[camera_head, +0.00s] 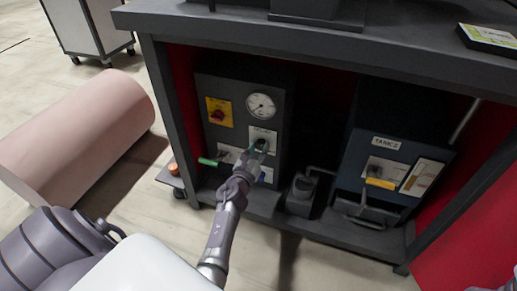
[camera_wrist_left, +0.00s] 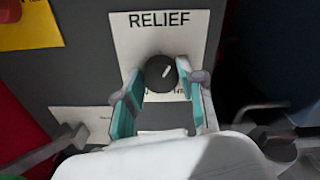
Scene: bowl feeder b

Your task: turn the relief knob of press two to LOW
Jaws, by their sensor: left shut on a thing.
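The relief knob (camera_wrist_left: 160,73) is a round black knob with a white pointer mark, on a white plate (camera_wrist_left: 190,30) reading RELIEF. Its mark points up and to the right in the left wrist view. The lettering below the knob is partly hidden by my gripper. My left gripper (camera_head: 257,149) is at this plate on the dark control panel (camera_head: 287,120) in the head view. Its teal-padded fingers (camera_wrist_left: 160,80) are on both sides of the knob, shut on it. In the head view the knob is mostly hidden by the fingers. My right gripper is not in view.
The panel also has a gauge (camera_head: 261,106), a red switch on a yellow plate (camera_head: 218,112) and a green-handled lever (camera_head: 208,162). A tank unit (camera_head: 385,150) with a yellow handle stands to the right. The cabinet's dark top (camera_head: 330,38) overhangs the bay.

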